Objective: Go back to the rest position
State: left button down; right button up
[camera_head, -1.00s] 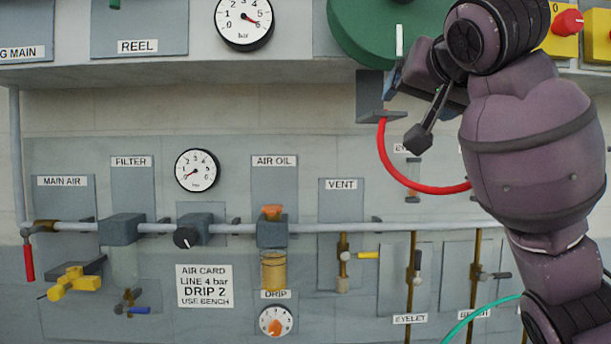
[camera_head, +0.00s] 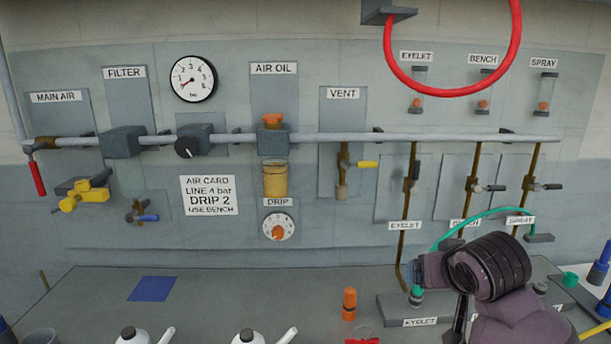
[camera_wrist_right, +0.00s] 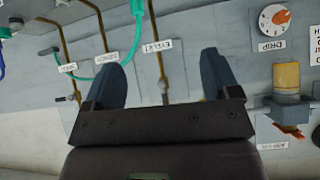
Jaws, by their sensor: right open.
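My right arm shows at the lower right of the head view, with its purple wrist (camera_head: 485,268) in front of the bench and close to the eyelet outlet block (camera_head: 392,310). In the right wrist view my right gripper (camera_wrist_right: 163,78) is open, its two blue-grey fingers wide apart. Nothing is held between them. Beyond the fingers are the panel, the EYELET label (camera_wrist_right: 157,47) and a brass pipe (camera_wrist_right: 159,70). My left gripper is in neither view.
A red hose (camera_head: 450,94) loops at the top, and a teal hose (camera_head: 470,222) arcs behind my right wrist. The left bench has free room.

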jog(key=s+d+f+g, duration=0.3)
jog(key=s+f, duration=1.1)
jog(key=f, duration=0.2)
jog(key=s+d+f+g+h, duration=0.1)
jog(key=s+f, duration=0.3)
jog(key=s, duration=0.4)
jog(key=s+d+f+g, duration=0.1)
jog(key=s+f+g, duration=0.15)
jog(key=s, duration=0.55)
jog(key=w+f+n+t, duration=0.1)
jog(key=w+f+t, duration=0.6)
jog(key=f+t, duration=0.2)
jog(key=shift+w+a+f+n+y, duration=0.15)
jog(key=shift+w+f+n+y, duration=0.2)
jog(key=shift+f, duration=0.75)
jog(key=shift+c, duration=0.3)
